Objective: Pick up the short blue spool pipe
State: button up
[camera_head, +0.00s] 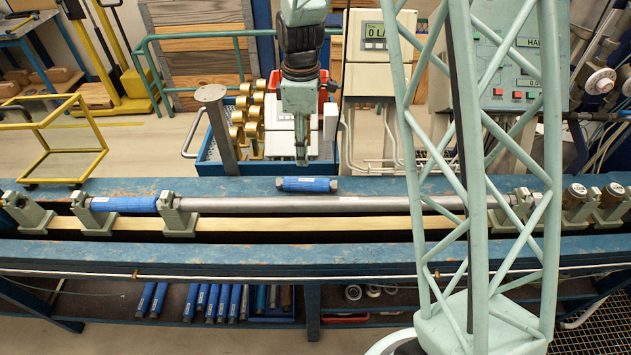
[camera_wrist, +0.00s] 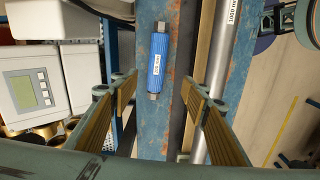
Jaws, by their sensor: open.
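The short blue spool pipe (camera_head: 307,184) lies flat on the far blue beam of the bench, with a white label and grey metal ends. It also shows in the wrist view (camera_wrist: 158,62), lying lengthwise on the beam beyond my fingers. My gripper (camera_head: 302,162) points down just above and behind the pipe in the head view. In the wrist view my gripper (camera_wrist: 160,95) has its two ribbed tan finger pads wide apart, with nothing between them. From the wrist view the pipe lies between the lines of the fingers; the exact height gap cannot be told.
A long grey pipe (camera_head: 300,204) with a blue section (camera_head: 125,204) at its left is clamped along the bench in front. A blue crate (camera_head: 210,165) with brass parts stands behind the bench. Several blue pipes (camera_head: 215,302) lie on the lower shelf.

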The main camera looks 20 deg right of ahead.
jog(key=shift+w+d+f, duration=0.3)
jog(key=shift+d+f, duration=0.2)
jog(key=shift+f, duration=0.1)
jog(key=shift+f, duration=0.1)
send_over(306, 180)
jog(key=shift+s+d+f, duration=0.1)
jog(key=shift+d+f, duration=0.05)
jog(key=shift+f, duration=4.05)
jog(key=shift+f, duration=0.15)
jog(key=shift+f+p, duration=0.45)
jog(key=shift+f, duration=2)
jog(key=shift+c, duration=0.5)
jog(key=c, duration=1.1)
